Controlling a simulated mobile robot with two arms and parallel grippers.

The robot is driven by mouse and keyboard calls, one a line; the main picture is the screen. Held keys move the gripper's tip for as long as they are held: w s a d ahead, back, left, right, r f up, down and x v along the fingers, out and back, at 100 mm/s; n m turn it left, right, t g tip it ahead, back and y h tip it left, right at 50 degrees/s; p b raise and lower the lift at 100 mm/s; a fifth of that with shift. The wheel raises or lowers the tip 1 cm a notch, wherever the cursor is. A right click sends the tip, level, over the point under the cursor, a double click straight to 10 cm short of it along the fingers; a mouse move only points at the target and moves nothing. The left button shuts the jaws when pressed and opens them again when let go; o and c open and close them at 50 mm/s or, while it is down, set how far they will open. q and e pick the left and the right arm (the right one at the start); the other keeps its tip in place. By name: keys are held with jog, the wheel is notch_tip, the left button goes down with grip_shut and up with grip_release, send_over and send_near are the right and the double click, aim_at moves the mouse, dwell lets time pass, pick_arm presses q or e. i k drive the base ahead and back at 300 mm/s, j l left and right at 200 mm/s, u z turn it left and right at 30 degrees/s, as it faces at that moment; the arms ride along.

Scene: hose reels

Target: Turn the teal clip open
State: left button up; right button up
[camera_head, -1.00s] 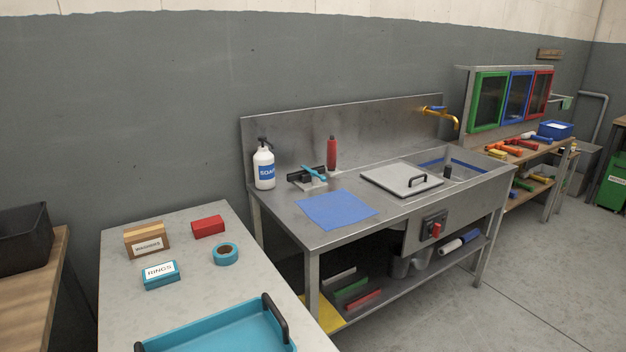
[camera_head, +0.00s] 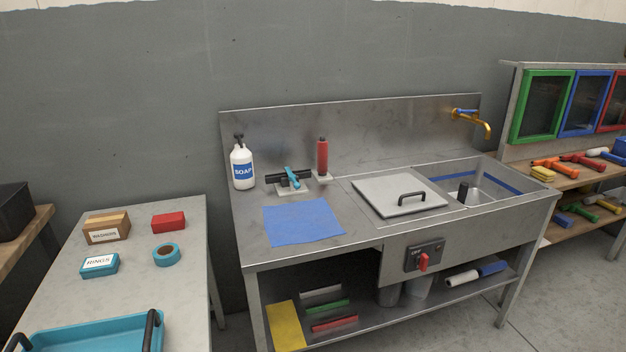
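The teal clip (camera_head: 292,177) is a small lever on a black bar-shaped piece (camera_head: 275,179) with a pale base plate (camera_head: 296,190). It sits on the metal sink counter (camera_head: 340,220), toward the back, between the soap bottle and the red bottle. The clip lies across the black piece at an angle. It is too small to tell whether it is turned open. Neither of my grippers is in view.
A white soap bottle (camera_head: 242,165) stands left of the clip and a red bottle (camera_head: 322,157) right of it. A blue cloth (camera_head: 303,222) lies in front. A grey lid (camera_head: 380,196) covers counter to the right. A side table (camera_head: 190,240) stands front left.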

aim_at(291, 177)
jog(key=i+l+u, duration=0.2)
jog(key=i+l, duration=0.15)
jog(key=l, duration=0.25)
jog(key=i+l+u, duration=0.1)
jog(key=l, duration=0.2)
jog(key=i+l+u, duration=0.1)
jog(key=l, duration=0.25)
jog(key=i, duration=0.1)
